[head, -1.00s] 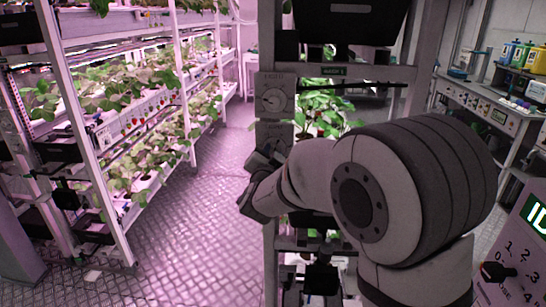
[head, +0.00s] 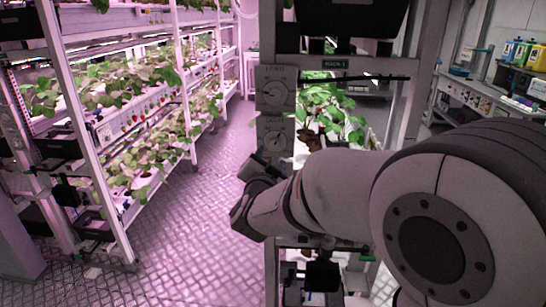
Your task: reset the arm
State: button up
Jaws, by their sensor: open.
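My arm comes in from the lower right and reaches left across the front of a grey control post. Its dark end, with my gripper (head: 264,168), shows at the left of the post, below two dials. My gripper is open. Its fingers are small and partly hidden by the wrist, and I see nothing held in them.
Strawberry racks (head: 150,120) with plants and red berries stand on the left. A dial panel (head: 274,90) is close beside the wrist. Green plants (head: 330,112) stand behind the post. A bench shelf with coloured bottles (head: 521,52) is at the right. The metal floor (head: 190,240) between is clear.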

jog(key=shift+s, duration=0.6)
jog(key=s+d+f+n+g, duration=0.4)
jog(key=s+d+g, duration=0.3)
jog(key=s+d, duration=0.3)
jog(key=s+d+f+n+g+y, duration=0.1)
jog(key=s+d+f+n+g, duration=0.3)
jog(key=s, duration=1.2)
jog(key=d+f+g, duration=0.3)
jog(key=d+g, duration=0.1)
jog(key=d, duration=0.2)
jog(key=shift+s+f, duration=0.2)
jog(key=shift+s, duration=0.15)
